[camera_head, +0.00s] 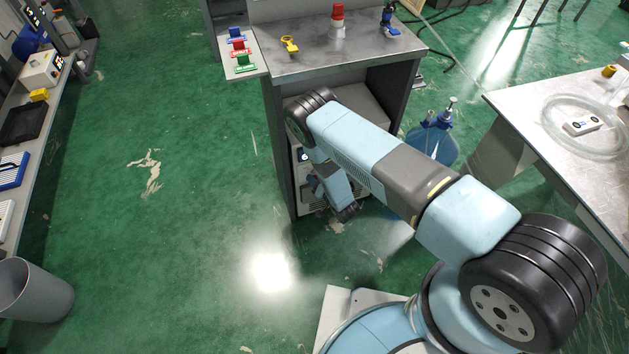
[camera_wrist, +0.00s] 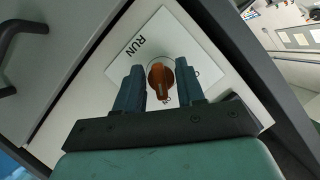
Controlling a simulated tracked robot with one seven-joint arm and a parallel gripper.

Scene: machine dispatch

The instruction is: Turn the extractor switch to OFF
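The extractor switch is an orange rotary knob (camera_wrist: 160,80) on a white label plate (camera_wrist: 168,38) in the wrist view. My gripper (camera_wrist: 159,73) is open, with one dark blue finger on each side of the knob. Small gaps show between the fingers and the knob, and I see no clear contact. In the head view my arm reaches down to the front of a grey cabinet (camera_head: 278,145), and the knob cannot be made out there.
A dark frame edge (camera_wrist: 255,60) runs close right of the plate.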

